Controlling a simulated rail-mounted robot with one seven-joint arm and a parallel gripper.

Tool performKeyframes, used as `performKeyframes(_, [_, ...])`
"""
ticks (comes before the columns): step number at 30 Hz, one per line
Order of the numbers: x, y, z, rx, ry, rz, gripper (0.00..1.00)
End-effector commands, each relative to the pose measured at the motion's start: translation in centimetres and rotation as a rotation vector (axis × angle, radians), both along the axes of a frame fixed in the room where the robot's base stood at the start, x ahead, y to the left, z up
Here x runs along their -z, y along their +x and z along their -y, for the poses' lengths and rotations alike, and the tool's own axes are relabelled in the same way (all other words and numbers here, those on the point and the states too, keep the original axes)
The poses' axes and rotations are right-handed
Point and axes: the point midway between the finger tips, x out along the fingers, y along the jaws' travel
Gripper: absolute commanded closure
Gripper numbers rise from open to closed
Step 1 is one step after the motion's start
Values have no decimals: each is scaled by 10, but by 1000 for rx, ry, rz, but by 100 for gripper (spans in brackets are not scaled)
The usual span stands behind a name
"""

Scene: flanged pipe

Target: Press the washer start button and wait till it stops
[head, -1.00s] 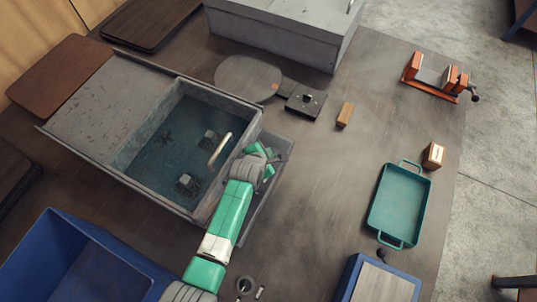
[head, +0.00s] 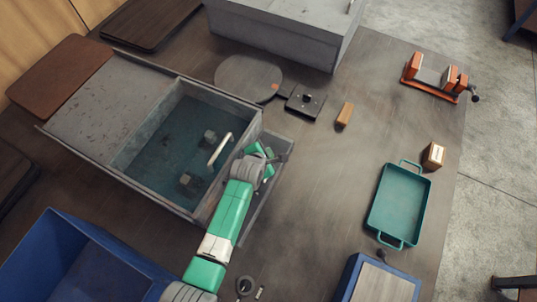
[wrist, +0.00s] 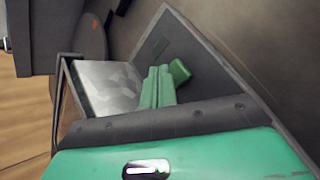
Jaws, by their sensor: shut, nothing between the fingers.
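The washer is a grey open-topped tank (head: 151,188) of dark water at the centre left in the head view. Two small grey blocks (head: 210,136) (head: 187,180) sit in the water, and a pale curved handle (head: 220,150) stands by the right wall. A dark side panel (wrist: 205,65) carries a green button (wrist: 180,71), seen in the wrist view. My gripper (wrist: 158,72) is shut and empty over this panel, fingertips right beside the button. I cannot tell whether they touch it. In the head view my gripper (head: 262,152) is at the washer's right side.
A teal tray (head: 398,205), a small box (head: 433,155) and an orange vise (head: 436,78) lie on the right. A wooden block (head: 345,114) and a black fixture (head: 305,102) lie behind my gripper. A blue bin (head: 75,262) stands front left. The table's centre right is clear.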

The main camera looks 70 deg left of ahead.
Motion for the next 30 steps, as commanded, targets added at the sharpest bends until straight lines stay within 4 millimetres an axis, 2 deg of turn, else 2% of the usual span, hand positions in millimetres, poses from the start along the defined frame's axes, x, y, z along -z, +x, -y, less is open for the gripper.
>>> performKeyframes(30, [9,0,0,0,0,0,100])
